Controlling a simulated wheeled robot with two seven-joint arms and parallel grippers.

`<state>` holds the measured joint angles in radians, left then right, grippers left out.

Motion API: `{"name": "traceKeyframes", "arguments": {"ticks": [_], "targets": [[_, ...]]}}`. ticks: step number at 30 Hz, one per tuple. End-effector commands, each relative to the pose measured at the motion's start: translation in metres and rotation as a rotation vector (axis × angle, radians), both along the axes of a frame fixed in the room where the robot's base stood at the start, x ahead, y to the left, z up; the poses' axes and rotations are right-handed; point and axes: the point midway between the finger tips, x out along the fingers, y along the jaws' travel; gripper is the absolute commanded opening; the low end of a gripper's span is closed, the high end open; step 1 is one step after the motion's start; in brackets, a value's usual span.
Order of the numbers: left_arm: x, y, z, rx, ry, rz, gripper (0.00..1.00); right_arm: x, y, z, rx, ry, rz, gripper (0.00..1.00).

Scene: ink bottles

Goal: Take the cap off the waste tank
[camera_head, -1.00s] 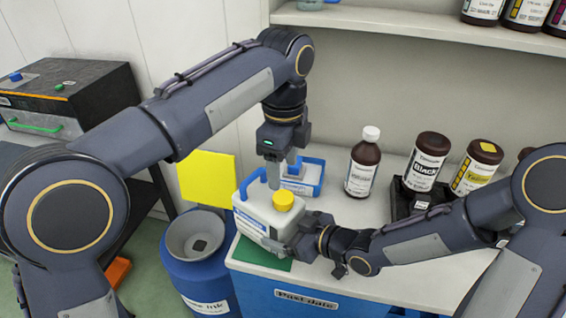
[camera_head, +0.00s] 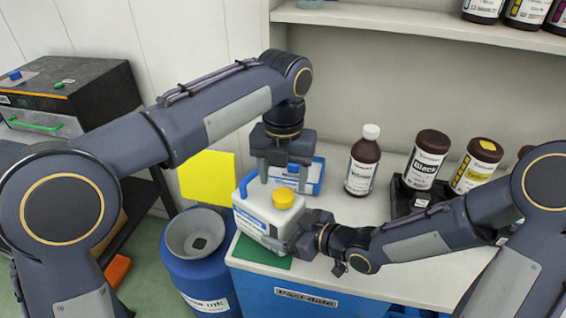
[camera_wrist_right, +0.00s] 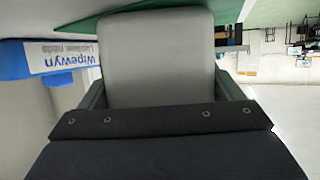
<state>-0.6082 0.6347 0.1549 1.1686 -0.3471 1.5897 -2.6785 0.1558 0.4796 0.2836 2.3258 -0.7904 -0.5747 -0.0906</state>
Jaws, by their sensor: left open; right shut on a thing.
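The waste tank (camera_head: 258,219) is a white container with a blue handle (camera_head: 246,186) and a round yellow cap (camera_head: 283,198) on its top. It stands on a green mat at the front left of the counter. My right gripper (camera_head: 300,236) is shut on the tank's right side. In the right wrist view, the tank's pale grey side (camera_wrist_right: 158,60) fills the space between the fingers. My left gripper (camera_head: 284,176) is open and points down just above the cap, one finger towards each side. The fingers look apart from the cap.
A blue and white box (camera_head: 316,178) stands behind the tank. A white-capped brown bottle (camera_head: 363,160) and a black rack (camera_head: 408,198) with brown bottles are to the right. A blue bin with a grey funnel (camera_head: 196,234) stands left of the counter. A shelf (camera_head: 420,28) runs above.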

Motion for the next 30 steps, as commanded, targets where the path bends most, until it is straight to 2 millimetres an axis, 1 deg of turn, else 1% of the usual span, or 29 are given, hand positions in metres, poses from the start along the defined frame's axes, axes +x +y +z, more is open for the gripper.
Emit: {"name": "traceKeyframes", "arguments": {"ticks": [1,3,6,9,13,20,30], "targets": [[0.000,0.001,-0.009,0.003,0.002,0.000,0.60,0.000,0.000,0.000,0.000,0.001,-0.001,0.23],[0.000,0.001,-0.019,0.003,0.002,0.002,0.60,0.000,0.000,0.000,0.000,0.001,-0.001,0.23],[0.000,0.000,-0.032,0.002,0.002,0.002,0.60,0.000,0.000,0.000,0.000,0.001,-0.001,0.23],[0.000,0.000,-0.040,0.000,0.001,0.002,0.60,0.000,0.000,0.000,0.000,0.001,-0.001,0.23],[0.000,0.000,-0.045,-0.001,0.000,0.004,0.60,0.000,0.000,0.000,0.000,0.001,-0.001,0.23],[0.000,0.000,-0.045,-0.001,0.000,0.004,0.60,0.000,0.000,0.000,0.000,0.001,-0.001,0.23],[0.000,0.000,-0.045,-0.001,0.000,0.004,0.15,0.000,0.000,0.000,0.000,0.001,-0.001,0.23]]}}
